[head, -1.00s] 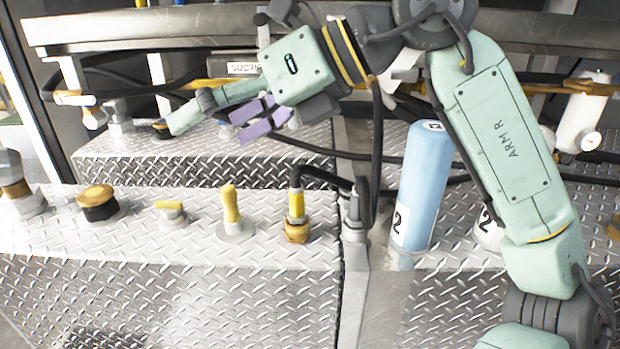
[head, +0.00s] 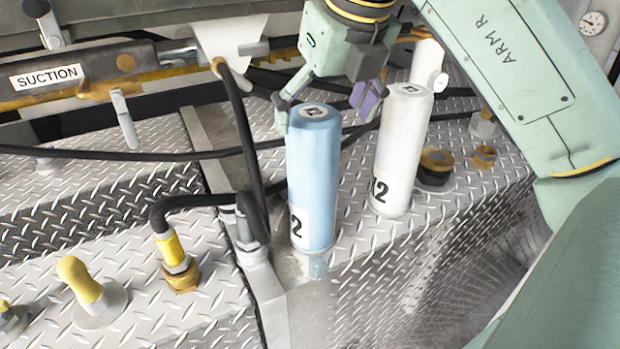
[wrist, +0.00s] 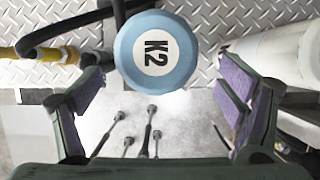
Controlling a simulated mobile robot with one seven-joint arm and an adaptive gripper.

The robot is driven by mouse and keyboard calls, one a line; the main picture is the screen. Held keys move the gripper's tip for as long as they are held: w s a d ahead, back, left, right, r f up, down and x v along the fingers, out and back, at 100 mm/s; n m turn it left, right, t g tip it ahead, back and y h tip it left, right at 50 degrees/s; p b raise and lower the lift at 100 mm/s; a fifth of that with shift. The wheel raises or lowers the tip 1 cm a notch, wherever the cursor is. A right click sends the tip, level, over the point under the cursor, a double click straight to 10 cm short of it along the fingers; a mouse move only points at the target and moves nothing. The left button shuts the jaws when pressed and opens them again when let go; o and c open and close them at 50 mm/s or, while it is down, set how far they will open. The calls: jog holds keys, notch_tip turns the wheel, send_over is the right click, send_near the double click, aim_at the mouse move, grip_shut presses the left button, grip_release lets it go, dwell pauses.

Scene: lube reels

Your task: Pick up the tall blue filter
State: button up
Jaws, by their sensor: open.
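The tall blue filter (head: 314,180) stands upright on the diamond-plate deck in the head view, with a "2" label low on its side. In the wrist view its round top (wrist: 155,52), marked K2, shows ahead of and between the open fingers. My gripper (head: 328,108) is open and empty, close to the filter's top in the head view. In the wrist view the purple pads of my gripper (wrist: 160,95) lie left and right, apart from the filter. The filter's lower body is hidden beneath its top in the wrist view.
A white cylinder (head: 402,150) stands close to the right of the blue filter; it also shows in the wrist view (wrist: 290,55). A black hose with a yellow fitting (head: 173,248) is to the left. Another hose crosses behind. Yellow-capped fittings (head: 80,280) sit farther left.

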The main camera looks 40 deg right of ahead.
aim_at(313, 184)
jog(key=p+x, duration=0.1)
jog(key=x, duration=0.5)
jog(key=shift+w+a+f+p, duration=0.15)
jog(key=shift+w+p, duration=0.05)
jog(key=shift+p, duration=0.1)
jog(key=shift+c, duration=0.3)
jog(key=c, duration=2)
